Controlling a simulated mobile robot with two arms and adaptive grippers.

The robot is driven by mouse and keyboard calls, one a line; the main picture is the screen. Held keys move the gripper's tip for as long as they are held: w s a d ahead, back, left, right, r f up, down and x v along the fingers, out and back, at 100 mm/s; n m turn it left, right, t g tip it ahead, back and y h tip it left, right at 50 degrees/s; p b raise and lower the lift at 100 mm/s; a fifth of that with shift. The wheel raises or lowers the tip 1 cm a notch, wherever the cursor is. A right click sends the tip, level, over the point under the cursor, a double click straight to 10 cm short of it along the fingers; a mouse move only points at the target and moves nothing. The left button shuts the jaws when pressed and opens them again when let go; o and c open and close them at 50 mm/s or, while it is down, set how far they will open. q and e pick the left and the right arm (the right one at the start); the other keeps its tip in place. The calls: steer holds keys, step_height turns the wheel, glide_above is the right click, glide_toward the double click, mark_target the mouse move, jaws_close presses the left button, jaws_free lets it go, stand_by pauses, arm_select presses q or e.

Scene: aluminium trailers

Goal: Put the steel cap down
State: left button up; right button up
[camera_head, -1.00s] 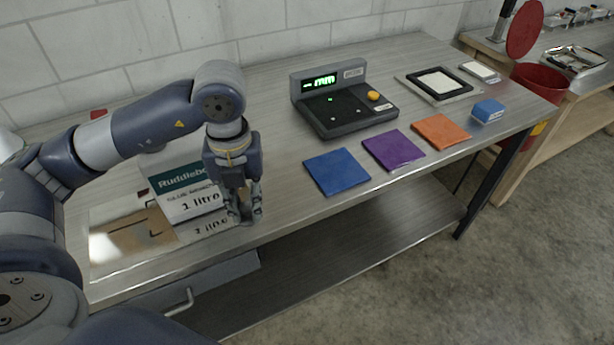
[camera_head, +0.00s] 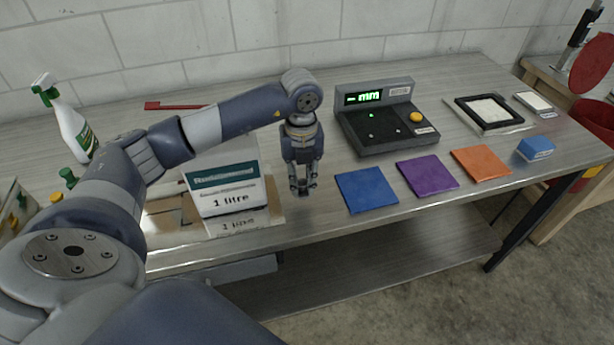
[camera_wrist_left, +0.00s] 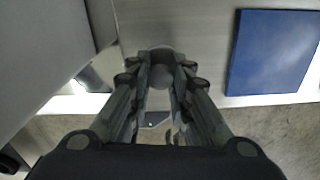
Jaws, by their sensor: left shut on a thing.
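My left gripper (camera_head: 302,188) points down over the steel bench, between the white box and the blue mat. It is shut on the steel cap (camera_wrist_left: 161,73), a small grey round piece between the fingertips in the left wrist view. The fingers hide much of the cap, and in the head view it is too small to make out clearly. I cannot tell whether the cap touches the bench. The blue mat (camera_head: 366,190) lies flat to the right of the gripper; it also shows in the left wrist view (camera_wrist_left: 272,52). My right gripper is not in view.
A white box marked 1 litre (camera_head: 228,188) stands left of the gripper. A purple mat (camera_head: 427,175), an orange mat (camera_head: 481,163) and a blue block (camera_head: 535,148) lie to the right. A device with a green display (camera_head: 385,125) stands behind. The bench's front edge is close.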

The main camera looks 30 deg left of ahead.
mark_target(306, 183)
arm_select(q)
steer(key=w, duration=0.2)
steer(key=shift+w+a+f+p, duration=0.15)
steer(key=shift+w+a+p, duration=0.15)
steer(key=shift+w, duration=0.1)
step_height(306, 183, down, 2)
steer(key=shift+f+p, duration=0.25)
steer(key=shift+p, duration=0.5)
steer(key=shift+f, duration=0.5)
steer(key=shift+c, duration=0.2)
steer(key=shift+f, duration=0.15)
steer(key=o, duration=0.9)
